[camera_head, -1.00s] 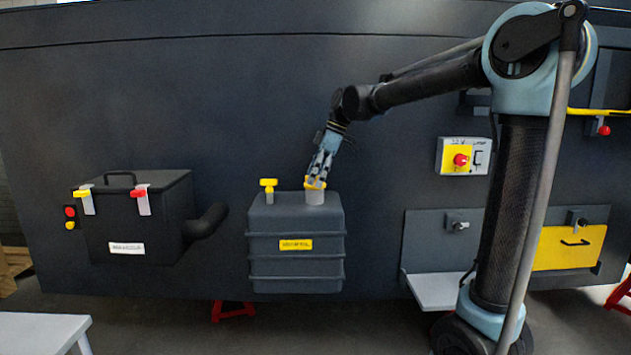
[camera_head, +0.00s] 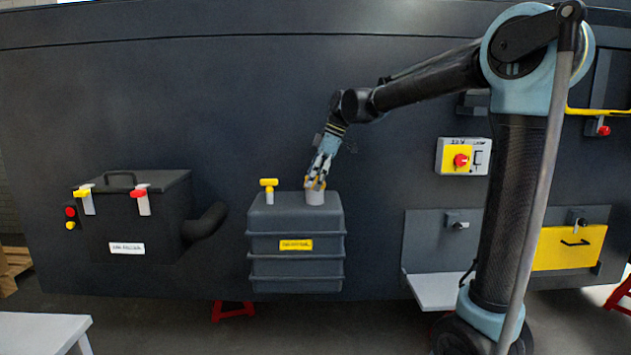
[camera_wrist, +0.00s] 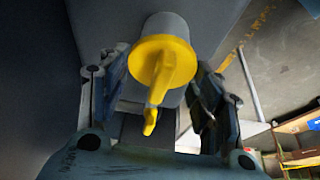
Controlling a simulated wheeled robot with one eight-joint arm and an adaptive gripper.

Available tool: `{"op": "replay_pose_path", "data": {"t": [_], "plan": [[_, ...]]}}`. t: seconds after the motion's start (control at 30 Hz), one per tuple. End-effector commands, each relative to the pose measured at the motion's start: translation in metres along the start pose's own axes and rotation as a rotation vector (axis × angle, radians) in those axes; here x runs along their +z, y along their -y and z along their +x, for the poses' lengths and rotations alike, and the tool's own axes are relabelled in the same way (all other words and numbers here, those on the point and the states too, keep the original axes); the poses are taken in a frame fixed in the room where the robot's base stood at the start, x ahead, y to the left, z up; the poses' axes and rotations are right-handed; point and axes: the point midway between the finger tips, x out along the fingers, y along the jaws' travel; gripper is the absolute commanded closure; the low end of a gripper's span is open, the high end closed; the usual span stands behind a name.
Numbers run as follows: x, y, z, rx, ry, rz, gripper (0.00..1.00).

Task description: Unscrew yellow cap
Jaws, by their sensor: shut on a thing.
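The yellow cap (camera_wrist: 163,66) has a round flange and a bar-shaped handle. In the wrist view it sits at the end of a pale grey neck (camera_wrist: 166,25), between my two fingers. In the head view my gripper (camera_head: 316,183) points down at the grey neck (camera_head: 315,198) on top of the dark grey ribbed tank (camera_head: 296,265). It is shut on the yellow cap, and the fingers hide most of the cap there. I see no gap between cap and neck.
A black box (camera_head: 135,220) with latches and a bent pipe (camera_head: 205,220) is further left. A dark wall (camera_head: 240,90) rises close behind the tank.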

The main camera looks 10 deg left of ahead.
Motion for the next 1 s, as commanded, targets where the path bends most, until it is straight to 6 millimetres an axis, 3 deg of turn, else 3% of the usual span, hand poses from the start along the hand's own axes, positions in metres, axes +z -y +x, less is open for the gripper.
{"op": "replay_pose_path", "data": {"t": [0.17, 1.0], "plan": [[0.0004, -0.0020, -0.0001, -0.043, 0.001, -0.106, 0.76], [-0.0002, -0.0018, 0.0002, -0.397, 0.002, -0.963, 0.76]]}}
